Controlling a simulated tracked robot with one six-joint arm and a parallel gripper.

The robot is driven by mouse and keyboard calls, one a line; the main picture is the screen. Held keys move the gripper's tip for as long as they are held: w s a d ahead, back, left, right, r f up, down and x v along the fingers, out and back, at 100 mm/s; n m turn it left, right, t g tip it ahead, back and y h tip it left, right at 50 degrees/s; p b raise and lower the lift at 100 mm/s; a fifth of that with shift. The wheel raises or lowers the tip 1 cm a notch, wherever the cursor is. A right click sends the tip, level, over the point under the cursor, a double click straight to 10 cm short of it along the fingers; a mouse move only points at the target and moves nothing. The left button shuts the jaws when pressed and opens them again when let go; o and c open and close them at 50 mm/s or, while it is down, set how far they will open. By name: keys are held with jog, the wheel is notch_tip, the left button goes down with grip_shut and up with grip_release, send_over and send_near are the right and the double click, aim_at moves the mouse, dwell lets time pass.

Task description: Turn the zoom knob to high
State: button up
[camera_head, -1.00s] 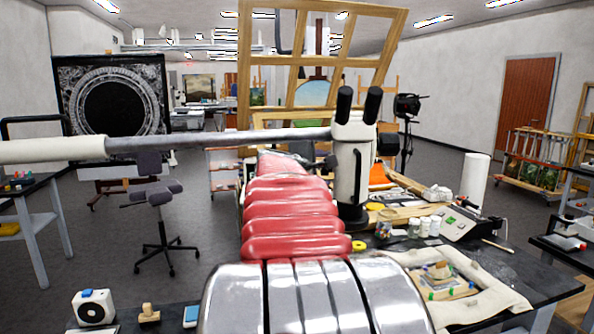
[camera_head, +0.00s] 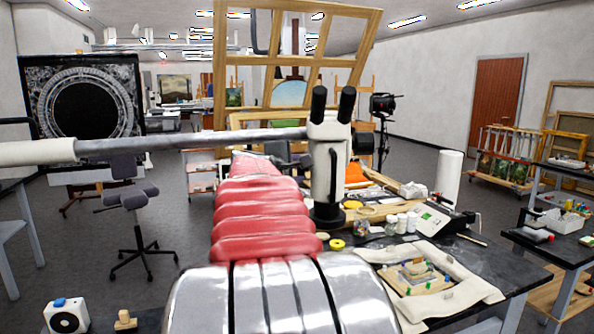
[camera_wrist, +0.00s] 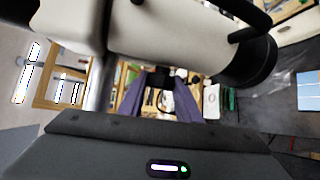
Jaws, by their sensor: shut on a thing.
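The microscope (camera_head: 325,185) is white, with two black eyepieces, on a grey boom at the worktable. A black knob (camera_head: 362,143) shows on the right side of its head. In the wrist view the microscope's pale body (camera_wrist: 170,35) fills the top, very close. My gripper (camera_wrist: 160,82) reaches to just under that body, its dark purple fingers shut on a small dark piece, apparently the zoom knob. The piece is mostly hidden between the fingertips, and its setting cannot be read. In the head view my red-sleeved arm hides the gripper.
On the table right of the microscope are white jars (camera_head: 402,222), a paper roll (camera_head: 449,178) and a padded cloth (camera_head: 455,295) bearing a fragment. A tall wooden frame (camera_head: 222,70) stands behind. A stool (camera_head: 130,200) stands on open floor at left.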

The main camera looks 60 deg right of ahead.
jog(key=shift+s+f+h, duration=0.1)
jog(key=shift+f+h, duration=0.05)
jog(key=shift+h, duration=0.15)
jog(key=shift+m+h, duration=0.3)
dwell(0.3)
jog(key=o, duration=1.1)
jog(key=shift+c, duration=0.2)
jog(key=shift+a, duration=0.1)
jog(key=s+a+r, duration=0.1)
jog(key=a, duration=1.2)
jog(key=shift+a+r, duration=0.2)
jog(key=shift+a, duration=0.05)
jog(key=w+a+f+m+t+y, duration=0.1)
jog(key=a+f+y, duration=0.3)
jog(key=a+f, duration=0.55)
jog(key=w+a+f+m+t+y, duration=0.15)
jog(key=a+f+y, duration=0.35)
jog(key=a, duration=0.8)
jog(key=w+a+f+t+y, duration=0.1)
jog(key=a+f+t+y, duration=0.15)
jog(key=a+f, duration=0.75)
jog(key=s+a+f+y, duration=0.1)
jog(key=a+y, duration=0.1)
jog(key=a, duration=0.4)
jog(key=s+a+f+y, duration=0.1)
jog(key=a+f+y, duration=0.1)
jog(key=a, duration=0.5)
jog(key=shift+s+g+y, duration=0.3)
jog(key=shift+g+y, duration=0.1)
jog(key=shift+y, duration=0.25)
